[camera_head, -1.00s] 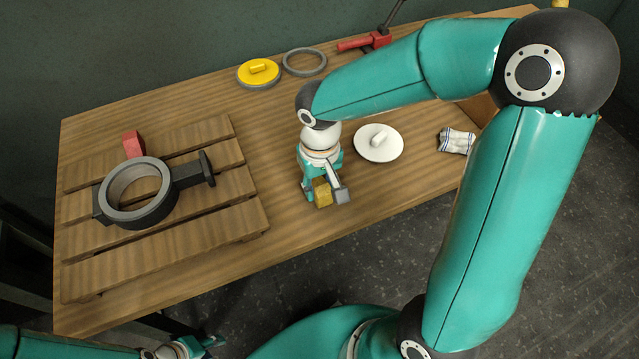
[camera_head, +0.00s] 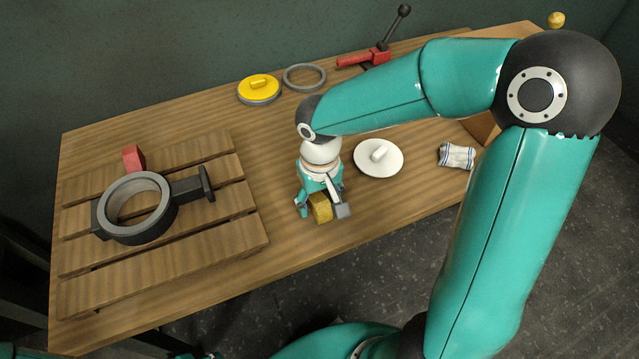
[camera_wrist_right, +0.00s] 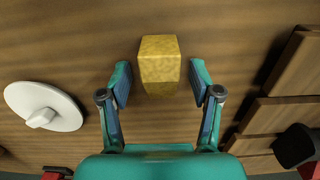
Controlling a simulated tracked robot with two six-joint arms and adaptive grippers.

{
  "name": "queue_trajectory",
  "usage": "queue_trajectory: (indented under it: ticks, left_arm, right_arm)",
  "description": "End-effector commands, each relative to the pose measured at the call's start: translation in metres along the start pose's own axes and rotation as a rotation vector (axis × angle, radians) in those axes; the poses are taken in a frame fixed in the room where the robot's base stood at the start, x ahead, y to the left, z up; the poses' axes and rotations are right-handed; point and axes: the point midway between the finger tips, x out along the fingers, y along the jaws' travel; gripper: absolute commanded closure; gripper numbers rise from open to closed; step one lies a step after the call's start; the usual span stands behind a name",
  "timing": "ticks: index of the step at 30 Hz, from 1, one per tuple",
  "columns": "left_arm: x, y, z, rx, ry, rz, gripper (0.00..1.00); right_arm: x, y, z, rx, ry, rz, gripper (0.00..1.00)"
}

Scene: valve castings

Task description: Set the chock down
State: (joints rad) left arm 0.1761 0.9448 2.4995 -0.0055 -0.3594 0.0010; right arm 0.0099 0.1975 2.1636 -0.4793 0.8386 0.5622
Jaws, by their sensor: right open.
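The chock, a small yellow block (camera_head: 320,207), rests on the wooden table near its front edge, right of the slatted pallet. My right gripper (camera_head: 321,211) is over it, pointing down, with its fingers spread on either side. In the right wrist view the chock (camera_wrist_right: 159,66) lies between and slightly beyond the open fingertips (camera_wrist_right: 160,78), with a gap to each finger.
A grey valve body (camera_head: 136,208) and a red block (camera_head: 133,158) sit on the pallet (camera_head: 215,239) at left. A white lid (camera_head: 365,165), cloth (camera_head: 457,156), yellow lid (camera_head: 259,87), grey ring (camera_head: 304,78) and red-based lever tool (camera_head: 372,57) stand around. Table between pallet and gripper is clear.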

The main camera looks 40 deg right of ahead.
Motion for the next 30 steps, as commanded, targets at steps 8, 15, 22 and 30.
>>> queue_trajectory:
  ticks: [8,15,22,30]
  left_arm:
    - [0.0,0.0,0.0,0.0,0.0,0.0,0.6]
    - [0.0,0.0,0.0,0.0,0.0,0.0,0.6]
    - [0.0,0.0,0.0,0.0,0.0,0.0,0.6]
    - [0.001,0.0,0.0,0.0,-0.001,0.0,0.6]
  right_arm:
    - [-0.047,-0.001,-0.002,0.0,0.007,-0.003,0.36]
    - [-0.092,-0.001,-0.001,-0.001,0.005,-0.003,0.36]
    - [-0.112,-0.001,0.0,-0.001,0.001,-0.002,0.36]
    - [-0.113,0.0,0.0,0.0,0.001,-0.002,0.36]
